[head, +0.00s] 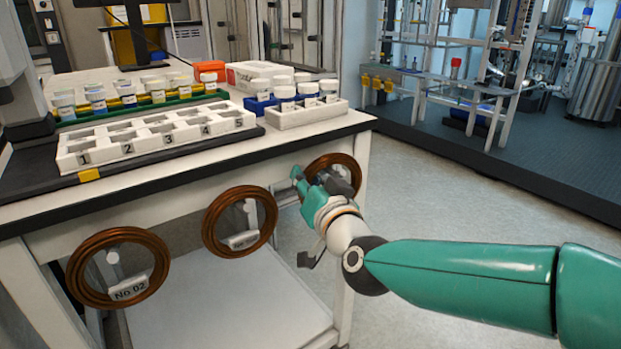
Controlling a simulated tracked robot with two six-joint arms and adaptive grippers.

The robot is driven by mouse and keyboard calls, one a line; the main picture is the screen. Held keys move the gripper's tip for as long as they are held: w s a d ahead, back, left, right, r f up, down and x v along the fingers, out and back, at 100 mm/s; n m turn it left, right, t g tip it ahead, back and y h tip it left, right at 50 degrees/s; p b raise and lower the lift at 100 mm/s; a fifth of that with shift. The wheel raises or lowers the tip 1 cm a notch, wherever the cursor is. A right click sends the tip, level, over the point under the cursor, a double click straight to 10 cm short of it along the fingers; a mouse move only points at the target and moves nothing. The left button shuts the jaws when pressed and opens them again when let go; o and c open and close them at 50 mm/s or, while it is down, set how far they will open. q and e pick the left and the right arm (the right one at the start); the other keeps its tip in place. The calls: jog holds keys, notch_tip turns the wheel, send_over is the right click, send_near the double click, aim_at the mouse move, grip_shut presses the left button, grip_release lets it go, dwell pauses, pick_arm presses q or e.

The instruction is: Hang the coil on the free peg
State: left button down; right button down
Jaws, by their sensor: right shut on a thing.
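My right gripper (322,183) is shut on a copper-brown coil (334,158) beside the right end of the bench front. The gripper hides the coil's middle, so I cannot tell whether a peg is inside it. A second coil (209,226) hangs at the middle of the bench front, around a pale peg, with a white tag in its lower part. A third coil (77,271) hangs at the left around a white peg (112,257), with a tag (129,289) reading "No 02". No bare peg is visible. My left gripper is out of view.
The bench (190,165) carries a white numbered rack (100,158), a row of jars behind it, and a white tray (290,121) with lidded jars near the right corner. A lower shelf (220,310) lies under the coils. The floor right of the bench is clear.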

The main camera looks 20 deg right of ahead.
jog(key=shift+w+f, duration=0.15)
jog(key=shift+f, duration=0.05)
jog(key=c, duration=1.3)
grip_release()
jog(key=o, duration=0.4)
jog(key=shift+w+f, duration=0.3)
jog(key=shift+s+r, duration=0.1)
